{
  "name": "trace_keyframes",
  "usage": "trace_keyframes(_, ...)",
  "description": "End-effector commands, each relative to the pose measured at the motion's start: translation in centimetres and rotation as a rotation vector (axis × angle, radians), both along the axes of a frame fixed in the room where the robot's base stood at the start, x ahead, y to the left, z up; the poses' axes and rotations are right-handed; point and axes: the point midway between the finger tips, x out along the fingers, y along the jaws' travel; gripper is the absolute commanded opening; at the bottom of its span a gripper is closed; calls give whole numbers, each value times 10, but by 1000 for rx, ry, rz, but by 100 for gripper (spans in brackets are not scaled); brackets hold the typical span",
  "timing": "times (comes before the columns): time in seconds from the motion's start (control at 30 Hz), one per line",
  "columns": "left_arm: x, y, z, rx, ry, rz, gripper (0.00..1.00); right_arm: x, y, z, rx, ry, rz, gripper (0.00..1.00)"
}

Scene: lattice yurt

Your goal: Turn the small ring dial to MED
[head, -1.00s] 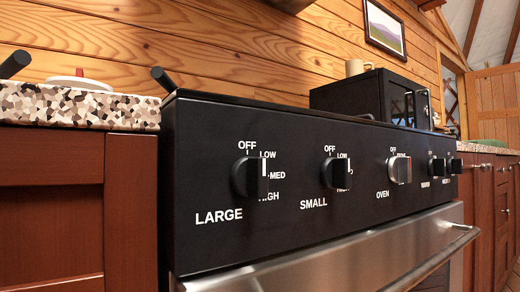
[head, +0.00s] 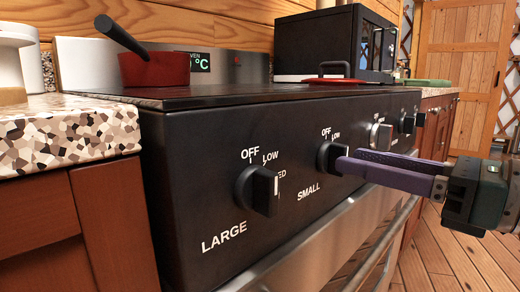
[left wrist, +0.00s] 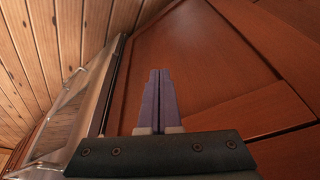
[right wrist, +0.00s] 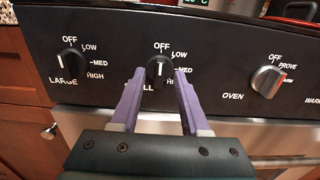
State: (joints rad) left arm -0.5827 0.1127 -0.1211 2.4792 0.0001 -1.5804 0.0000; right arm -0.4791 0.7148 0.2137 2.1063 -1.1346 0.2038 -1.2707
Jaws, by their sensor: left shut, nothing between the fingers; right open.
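The small ring dial (head: 328,158) is a black knob on the stove's dark front panel, above the SMALL label. In the right wrist view the small dial (right wrist: 159,70) has its white pointer line upright, toward OFF; MED is printed to its right. My right gripper (head: 350,160) is open. In the right wrist view its purple fingertips (right wrist: 160,78) lie on either side of the dial; I cannot tell whether they touch it. My left gripper (left wrist: 160,72) is shut and empty in front of brown cabinet panels, and is not in the head view.
The large dial (head: 256,190) is left of the small one, and the silver oven dial (head: 380,136) is right of it. The oven handle (right wrist: 275,160) runs below the panel. A red pan (head: 155,70) and a red lid (head: 333,78) are on top.

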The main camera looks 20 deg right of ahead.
Motion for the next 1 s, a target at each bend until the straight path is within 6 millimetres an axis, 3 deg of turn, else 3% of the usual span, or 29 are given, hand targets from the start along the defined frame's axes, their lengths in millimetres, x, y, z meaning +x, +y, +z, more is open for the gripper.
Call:
trace_keyframes(0.2,0,0,3,2,-1,0,0,13,5,1,0,0,0,46)
trace_keyframes(0.47,1,3,3,9,-2,-5,0,14,6,0,0,0,-1,46)
trace_keyframes(0.87,1,3,4,12,-4,-6,0,13,6,0,1,0,0,3)
trace_keyframes(1.0,1,3,4,12,-5,-6,0,13,6,0,1,0,0,0)
